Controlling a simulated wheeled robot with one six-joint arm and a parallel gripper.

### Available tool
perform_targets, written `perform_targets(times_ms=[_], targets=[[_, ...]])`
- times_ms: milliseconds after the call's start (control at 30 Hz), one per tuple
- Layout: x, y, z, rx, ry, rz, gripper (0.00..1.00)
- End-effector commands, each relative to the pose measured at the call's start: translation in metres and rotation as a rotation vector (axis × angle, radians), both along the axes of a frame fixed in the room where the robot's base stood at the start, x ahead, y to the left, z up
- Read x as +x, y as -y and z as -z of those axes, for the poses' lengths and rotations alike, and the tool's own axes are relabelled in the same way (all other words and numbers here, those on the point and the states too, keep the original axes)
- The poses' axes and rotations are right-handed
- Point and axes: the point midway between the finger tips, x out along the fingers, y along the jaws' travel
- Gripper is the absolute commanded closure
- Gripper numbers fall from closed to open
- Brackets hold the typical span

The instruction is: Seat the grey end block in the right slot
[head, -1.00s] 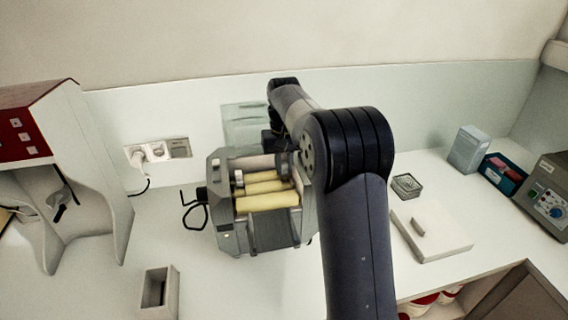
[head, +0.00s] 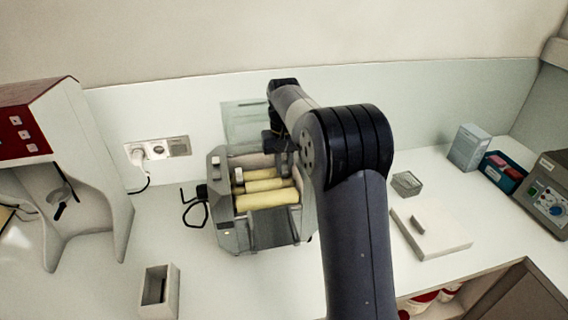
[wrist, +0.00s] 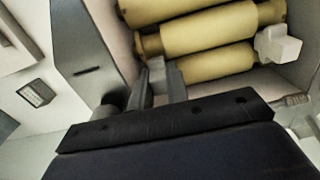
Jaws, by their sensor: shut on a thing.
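The mill (head: 228,232) is a grey box with yellow rollers (head: 268,200) lying across it. My gripper (head: 286,160) is at the back right of the mill, partly hidden by my arm in the head view. In the wrist view my gripper (wrist: 158,82) is shut on the small grey end block (wrist: 157,70), beside the roller ends and the mill's right wall (wrist: 88,50). A white block (wrist: 278,45) sits at the opposite roller ends; it also shows at the left in the head view (head: 238,174). The right slot is hidden, and I cannot tell whether the block is in it.
An open-topped box (head: 158,292) stands front left. A red and white machine (head: 50,150) is at the left. Blue-grey boxes and a dial unit (head: 546,195) stand far right.

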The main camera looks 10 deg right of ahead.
Motion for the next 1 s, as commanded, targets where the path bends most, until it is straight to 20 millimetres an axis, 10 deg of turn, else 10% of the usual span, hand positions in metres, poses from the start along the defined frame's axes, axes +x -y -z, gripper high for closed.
perform_targets(times_ms=[667,700,1000], targets=[[-0.0001,0.0,0.0028,0.0,-0.001,0.0,1.0],[-0.0001,0.0,0.0029,0.0,0.0,0.0,0.82],[0.0,0.0006,0.0028,-0.001,0.0,0.0,0.59]])
